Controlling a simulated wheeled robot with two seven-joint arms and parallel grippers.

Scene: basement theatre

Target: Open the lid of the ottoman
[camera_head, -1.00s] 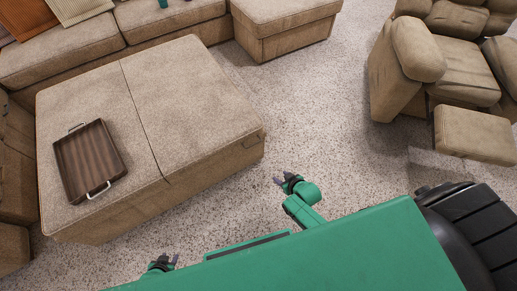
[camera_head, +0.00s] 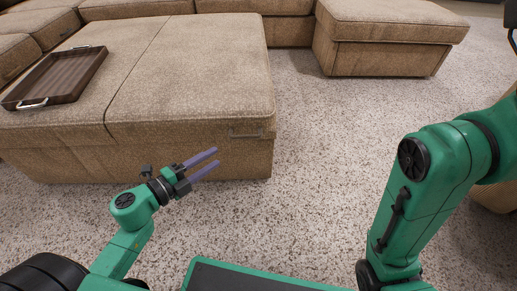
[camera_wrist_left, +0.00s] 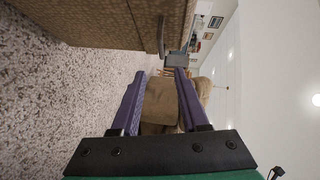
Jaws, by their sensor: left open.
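The tan fabric ottoman (camera_head: 200,70) stands ahead, with a seam dividing its top and its lid closed. A small handle (camera_head: 246,133) is on its front face near the right corner. The handle also shows in the left wrist view (camera_wrist_left: 161,36), on the ottoman's side (camera_wrist_left: 100,22). My left gripper (camera_head: 216,158) is open and empty in front of the ottoman, below and left of the handle in the picture. Its two purple fingers also show in the left wrist view (camera_wrist_left: 160,72). My right arm shows at the right, but its gripper is out of view.
A brown tray (camera_head: 60,76) with metal grips lies on the ottoman's left part. A sofa (camera_head: 130,9) runs behind it, and a sofa section (camera_head: 385,55) stands at the back right. The speckled carpet (camera_head: 320,130) right of the ottoman is clear.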

